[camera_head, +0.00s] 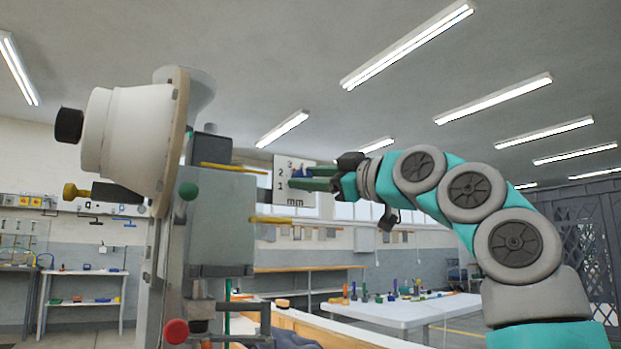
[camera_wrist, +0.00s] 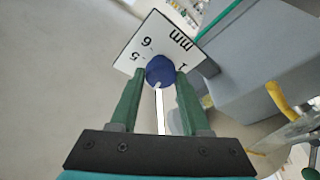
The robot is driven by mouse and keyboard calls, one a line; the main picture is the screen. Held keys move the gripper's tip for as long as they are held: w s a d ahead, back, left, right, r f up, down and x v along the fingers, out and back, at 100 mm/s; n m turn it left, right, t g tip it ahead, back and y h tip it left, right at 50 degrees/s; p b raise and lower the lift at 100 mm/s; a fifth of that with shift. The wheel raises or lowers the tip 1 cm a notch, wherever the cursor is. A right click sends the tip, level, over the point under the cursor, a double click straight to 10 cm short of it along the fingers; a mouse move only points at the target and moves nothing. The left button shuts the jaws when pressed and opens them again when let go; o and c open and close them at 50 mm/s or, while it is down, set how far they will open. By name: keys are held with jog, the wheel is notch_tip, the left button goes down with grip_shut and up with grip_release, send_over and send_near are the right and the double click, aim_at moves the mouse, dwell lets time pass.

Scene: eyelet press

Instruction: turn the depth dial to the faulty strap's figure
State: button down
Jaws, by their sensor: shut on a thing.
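The depth dial is a blue knob (camera_wrist: 160,69) with a white pointer mark, in front of a white scale plate (camera_wrist: 127,62) marked in mm. In the wrist view the figures 1, 5 and 6 show; my gripper (camera_wrist: 161,75) has its green fingers on both sides of the knob. The pointer aims down in this picture, away from "mm"; I cannot tell the exact figure. In the head view my gripper (camera_head: 300,178) reaches the plate (camera_head: 296,206) from the right, showing 1, 2 and 3, with the knob partly hidden. I cannot make out a faulty strap.
The grey press (camera_head: 222,220) stands left of the plate, with a large white housing (camera_head: 125,135) and yellow, green and red knobbed levers. A yellow lever (camera_head: 270,220) sticks out just below my fingers. A white table (camera_head: 400,310) with small items stands behind.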

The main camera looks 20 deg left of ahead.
dwell(0.7)
jog(key=shift+c, duration=1.9)
grip_release()
jog(key=b+v, duration=0.3)
jog(key=v, duration=0.4)
jog(key=shift+s+d, duration=0.15)
jog(key=shift+d, duration=0.2)
